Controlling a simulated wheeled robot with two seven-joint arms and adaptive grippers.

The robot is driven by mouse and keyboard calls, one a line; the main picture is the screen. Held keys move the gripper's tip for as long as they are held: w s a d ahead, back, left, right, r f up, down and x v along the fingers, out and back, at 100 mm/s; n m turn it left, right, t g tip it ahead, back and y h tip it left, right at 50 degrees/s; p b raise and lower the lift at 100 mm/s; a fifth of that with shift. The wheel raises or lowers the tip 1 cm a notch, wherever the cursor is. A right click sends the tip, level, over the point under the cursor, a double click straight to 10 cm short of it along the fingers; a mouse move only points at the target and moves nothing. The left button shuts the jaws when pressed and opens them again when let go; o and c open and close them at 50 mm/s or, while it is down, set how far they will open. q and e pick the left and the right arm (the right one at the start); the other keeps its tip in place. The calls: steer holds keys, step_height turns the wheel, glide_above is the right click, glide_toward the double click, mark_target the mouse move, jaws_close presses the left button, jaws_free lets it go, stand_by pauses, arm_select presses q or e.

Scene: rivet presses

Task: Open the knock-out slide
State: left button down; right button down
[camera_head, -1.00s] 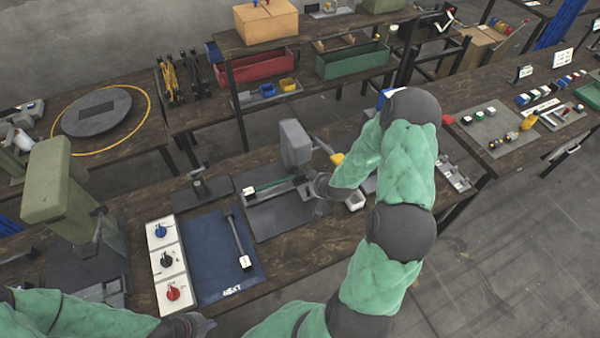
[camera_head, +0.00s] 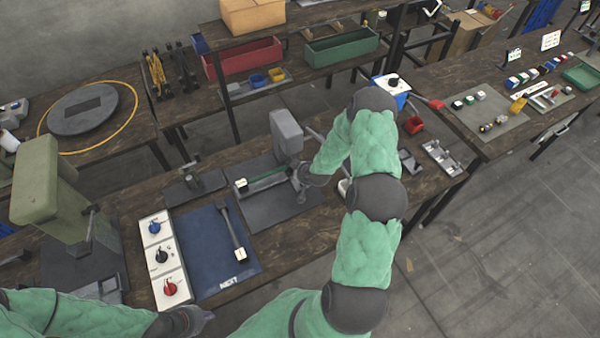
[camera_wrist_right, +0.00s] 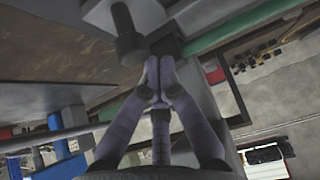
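The small grey press (camera_head: 286,132) stands mid-bench on a dark base plate. A green strip (camera_head: 266,180) lies along a slide on this base, with a white tag (camera_head: 241,185) at its left end. My right gripper (camera_head: 301,190) is at the right end of the slide, low beside the press. In the right wrist view its fingertips (camera_wrist_right: 158,72) are together, right against a dark block (camera_wrist_right: 165,45) by a green strip (camera_wrist_right: 235,30). I see nothing clearly held between them. My left gripper (camera_head: 205,316) is at the bench's front edge, away from the press; its fingers are unclear.
A larger green press (camera_head: 40,185) stands at left. A white panel with blue, black and red knobs (camera_head: 162,260) and a blue mat (camera_head: 212,255) lie in front. A dark bar tool (camera_head: 232,230) lies on the mat. Metal trays (camera_head: 442,158) are at right.

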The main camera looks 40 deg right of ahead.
stand_by(0.4)
